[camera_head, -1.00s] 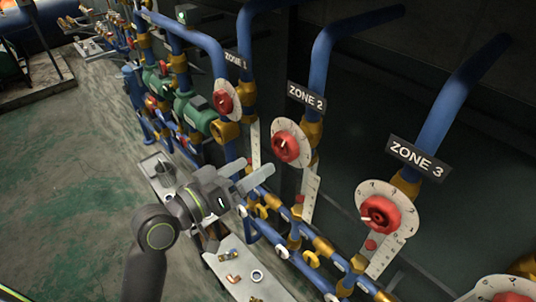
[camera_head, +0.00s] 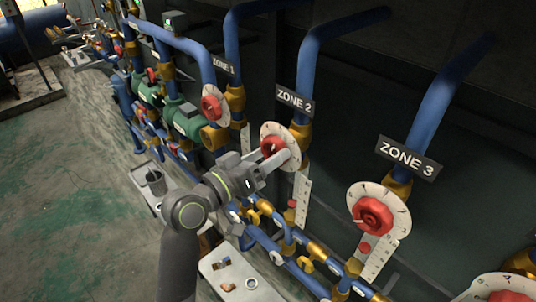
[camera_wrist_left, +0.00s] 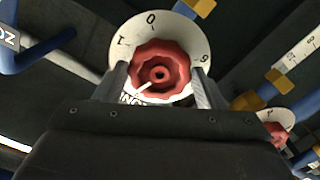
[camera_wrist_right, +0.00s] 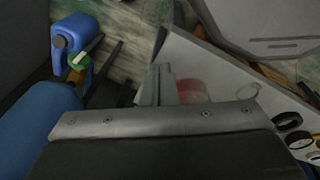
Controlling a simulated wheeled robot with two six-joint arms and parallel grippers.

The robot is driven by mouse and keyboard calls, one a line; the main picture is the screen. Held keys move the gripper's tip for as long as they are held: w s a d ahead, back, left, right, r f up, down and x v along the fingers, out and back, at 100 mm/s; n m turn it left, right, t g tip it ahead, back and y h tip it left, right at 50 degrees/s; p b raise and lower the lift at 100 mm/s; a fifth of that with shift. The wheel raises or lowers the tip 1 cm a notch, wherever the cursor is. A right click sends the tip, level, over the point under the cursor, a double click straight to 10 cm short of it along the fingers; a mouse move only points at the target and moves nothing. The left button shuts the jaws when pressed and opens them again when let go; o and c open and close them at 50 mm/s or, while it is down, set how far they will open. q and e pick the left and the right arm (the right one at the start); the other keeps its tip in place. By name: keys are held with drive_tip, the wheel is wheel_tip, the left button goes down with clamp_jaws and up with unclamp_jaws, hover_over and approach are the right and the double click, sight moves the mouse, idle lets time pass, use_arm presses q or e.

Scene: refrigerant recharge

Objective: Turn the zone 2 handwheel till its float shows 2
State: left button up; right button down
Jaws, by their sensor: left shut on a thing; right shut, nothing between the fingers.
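The zone 2 handwheel (camera_head: 271,146) is a red knob on a white numbered dial (camera_head: 267,129), below the ZONE 2 label (camera_head: 294,99). My left gripper (camera_head: 279,160) is shut on this handwheel. In the left wrist view, its fingers flank the scalloped red handwheel (camera_wrist_left: 159,66), whose white mark points to the lower left. The white zone 2 scale (camera_head: 301,198) hangs below, with a small red float (camera_head: 291,204) near its lower part; its reading is too small to tell. My right gripper (camera_wrist_right: 160,86) shows in its wrist view, shut and empty.
The zone 1 handwheel (camera_head: 211,105) is to the left and the zone 3 handwheel (camera_head: 372,215) to the right. Blue pipes with brass fittings run around them. A bench (camera_head: 213,260) with small parts lies below. Open floor (camera_head: 60,190) is at left.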

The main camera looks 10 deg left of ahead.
use_arm(q)
drive_tip(key=shift+b, duration=0.3)
drive_tip(key=shift+m, duration=0.5)
drive_tip(key=shift+f+m+b, duration=0.1)
drive_tip(key=shift+m+b, duration=0.4)
drive_tip(key=shift+b, duration=0.15)
drive_tip(key=shift+m, duration=0.3)
